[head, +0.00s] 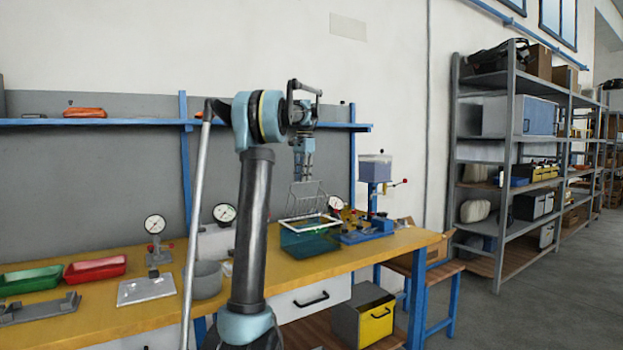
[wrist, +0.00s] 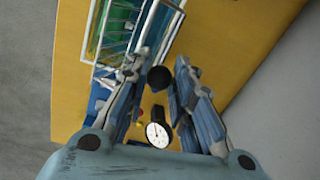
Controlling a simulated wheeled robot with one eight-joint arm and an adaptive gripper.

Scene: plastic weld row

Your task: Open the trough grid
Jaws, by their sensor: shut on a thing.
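The trough (head: 308,244) is a teal, see-through box with a white rim on the yellow bench. Its wire grid (head: 305,203) stands tilted up steeply above the rim in the head view. My gripper (head: 303,178) is at the grid's upper edge, pointing down. In the wrist view, my gripper (wrist: 161,66) has a round black knob (wrist: 159,79) between its fingers, and the jaws are shut on the grid there. The grid wires (wrist: 122,13) also show at the top, over the green trough. The exact contact is partly hidden by the fingers.
A blue press (head: 366,232) stands close to the trough's right. Dial gauges (head: 154,224) and a grey pot (head: 207,280) are to the left. Red and green trays (head: 95,268) lie farther left. A blue shelf (head: 90,122) runs along the wall behind my arm.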

